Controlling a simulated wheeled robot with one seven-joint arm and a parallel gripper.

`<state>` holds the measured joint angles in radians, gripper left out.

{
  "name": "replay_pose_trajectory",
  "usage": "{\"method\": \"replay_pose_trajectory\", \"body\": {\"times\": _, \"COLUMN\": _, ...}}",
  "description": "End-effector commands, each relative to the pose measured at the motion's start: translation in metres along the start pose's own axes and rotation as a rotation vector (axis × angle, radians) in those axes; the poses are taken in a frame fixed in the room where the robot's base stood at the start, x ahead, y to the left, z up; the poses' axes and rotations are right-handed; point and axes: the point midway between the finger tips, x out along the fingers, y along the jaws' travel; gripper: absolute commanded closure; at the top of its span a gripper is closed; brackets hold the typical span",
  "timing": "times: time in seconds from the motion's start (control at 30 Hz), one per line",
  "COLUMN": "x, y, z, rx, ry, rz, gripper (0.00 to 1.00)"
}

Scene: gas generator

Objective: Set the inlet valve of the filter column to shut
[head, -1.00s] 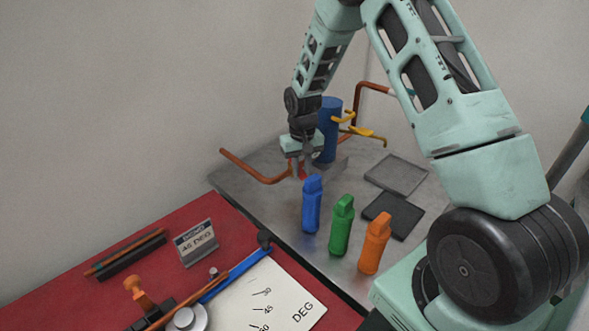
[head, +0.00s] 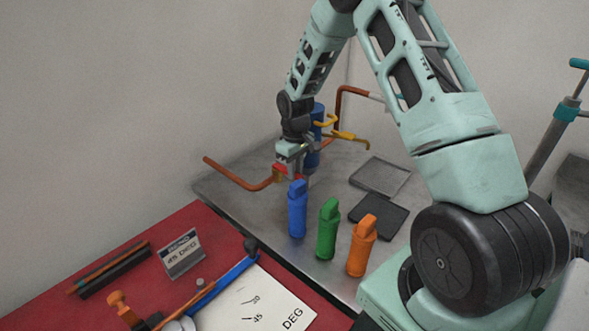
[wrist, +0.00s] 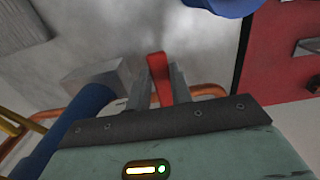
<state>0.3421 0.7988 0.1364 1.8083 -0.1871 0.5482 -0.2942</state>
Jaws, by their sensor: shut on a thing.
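The filter column is a blue upright cylinder (head: 318,122) at the back of the grey metal table, partly hidden behind my arm. In the wrist view it is the blue tube (wrist: 72,130) at lower left. A red valve handle (head: 281,169) sits by the copper inlet pipe (head: 236,178), left of the column. My gripper (head: 288,172) is shut on this handle. In the wrist view the red handle (wrist: 160,78) stands between the two fingers of my gripper (wrist: 161,88). The valve body under the handle is mostly hidden.
Blue (head: 298,212), green (head: 328,232) and orange (head: 361,247) bottles stand in front of the gripper. Two flat trays, grey (head: 380,176) and dark (head: 379,216), lie to the right.

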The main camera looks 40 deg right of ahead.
Motion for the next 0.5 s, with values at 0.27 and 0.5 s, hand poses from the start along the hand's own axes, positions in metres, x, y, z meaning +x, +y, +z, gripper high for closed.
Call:
{"method": "replay_pose_trajectory", "body": {"times": 0.27, "x": -0.0011, "y": 0.0014, "z": -0.0008, "rx": -0.003, "ry": 0.003, "rz": 0.003, "gripper": 0.76}}
{"method": "replay_pose_trajectory", "body": {"times": 0.5, "x": -0.0006, "y": 0.0009, "z": -0.0005, "rx": -0.001, "ry": 0.002, "rz": 0.002, "gripper": 0.56}}
